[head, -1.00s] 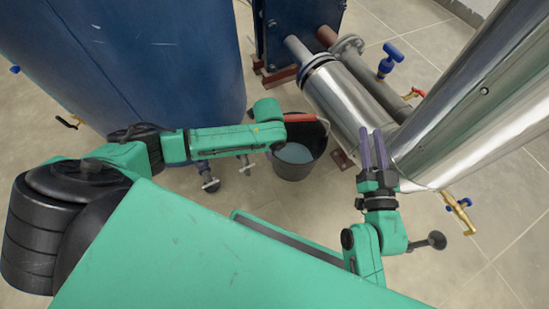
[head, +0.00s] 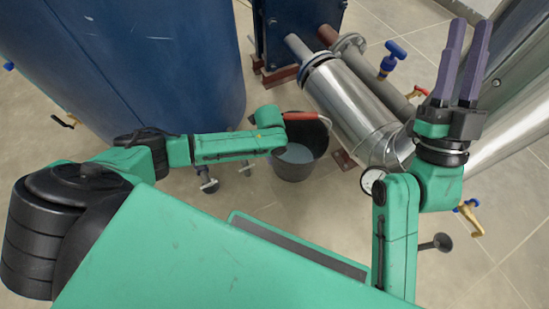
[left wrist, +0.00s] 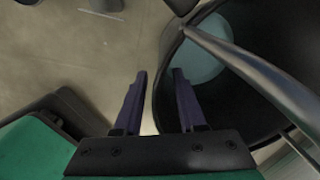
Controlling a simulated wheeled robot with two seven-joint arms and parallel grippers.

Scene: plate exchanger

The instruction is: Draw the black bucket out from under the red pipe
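The black bucket (head: 297,167) stands upright on the floor with pale liquid in it. A red bar (head: 300,116) shows across its far rim. A reddish-brown pipe (head: 327,36) shows farther back, leading into a flange. My left arm ends at the bucket's left edge, its fingers hidden in the head view. In the left wrist view my left gripper (left wrist: 160,74) is open, with the bucket's rim (left wrist: 155,103) between its fingers in the picture; contact cannot be told. A grey bar (left wrist: 250,68) crosses the bucket there. My right gripper (head: 470,22) is open, empty and raised at the right.
A silver clad pipe (head: 352,100) runs just right of the bucket, and a larger silver pipe (head: 520,112) rises at the right. A blue tank (head: 150,60) stands left. Blue-handled valves (head: 392,57) stick out. The floor in front of the bucket is mostly clear.

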